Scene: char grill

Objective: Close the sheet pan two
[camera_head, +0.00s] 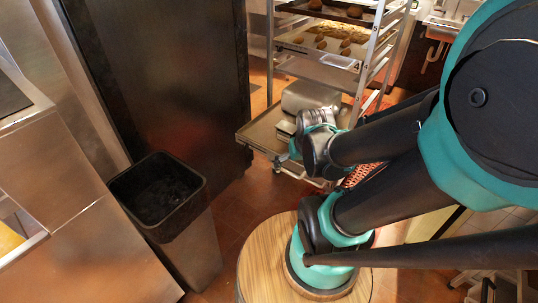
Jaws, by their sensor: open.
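A metal rack (377,50) at the top centre holds several sheet pans at different levels. The lowest pan (258,134) sticks out toward the lower left, past the rack's posts. A higher pan (290,41) carries several brown rolls, and the top pan (345,15) also holds rolls. No label shows which of them is sheet pan two. My gripper (287,131) is over the lowest pan, open and small in view, partly hidden by my wrist. I cannot tell whether it touches the pan.
A black-rimmed bin (158,190) stands left of centre by a steel counter (75,235). A dark tall cabinet (165,75) is left of the rack. A round wooden top (262,262) is at the bottom centre. Red tiled floor (232,205) shows between bin and rack.

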